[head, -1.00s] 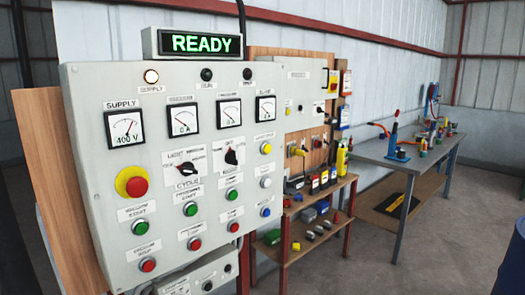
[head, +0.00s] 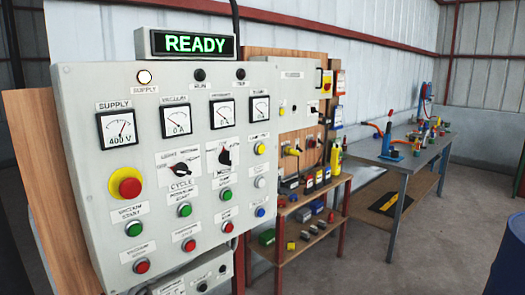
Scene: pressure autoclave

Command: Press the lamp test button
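A large grey control panel (head: 90,88) fills the left half of the head view, face turned partly to the right. Its right-hand column holds a yellow button (head: 260,149), a white button (head: 260,182) and a blue button (head: 260,212), one above the other. The small label above each is too blurred to read surely, so I cannot tell for certain which is the lamp test button. The supply lamp (head: 144,77) at the top left looks lit; the run lamp (head: 200,75) and the lamp beside it (head: 240,74) are dark. My gripper is not in view.
A green READY display (head: 194,43) tops the panel. A red emergency stop (head: 130,187), green and red buttons and two rotary switches share the face. A wooden shelf (head: 300,231) and grey workbench (head: 392,165) stand right. A blue drum (head: 510,255) is at the right edge.

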